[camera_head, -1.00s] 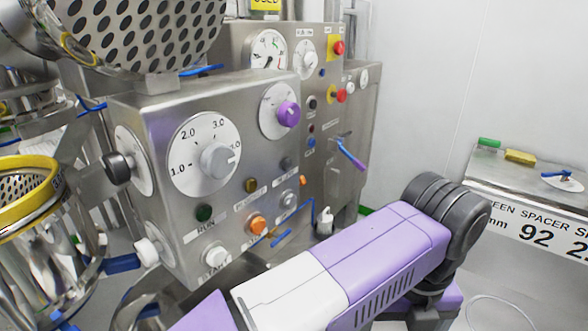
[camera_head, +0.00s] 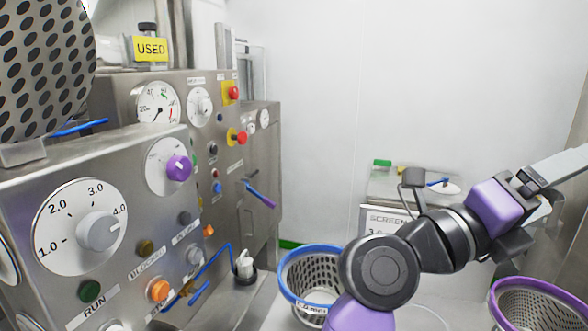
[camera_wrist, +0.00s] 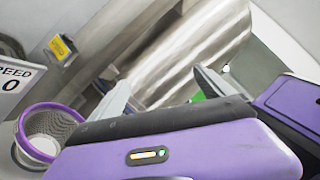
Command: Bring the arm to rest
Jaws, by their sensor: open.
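My arm is purple, white and dark grey. In the head view it rises from the bottom centre, bends at a dark elbow joint and reaches to the right. My gripper (camera_head: 556,186) is at the right edge of the head view, partly cut off by the frame. In the wrist view my gripper (camera_wrist: 162,90) shows two pale fingers spread apart, with nothing held between them.
A steel control panel (camera_head: 120,205) with dials, knobs and buttons fills the left. A blue-rimmed basket (camera_head: 285,283) and a purple-rimmed basket (camera_head: 492,290) stand near my arm. A labelled bench (camera_head: 380,190) stands behind. The wall area at upper right is clear.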

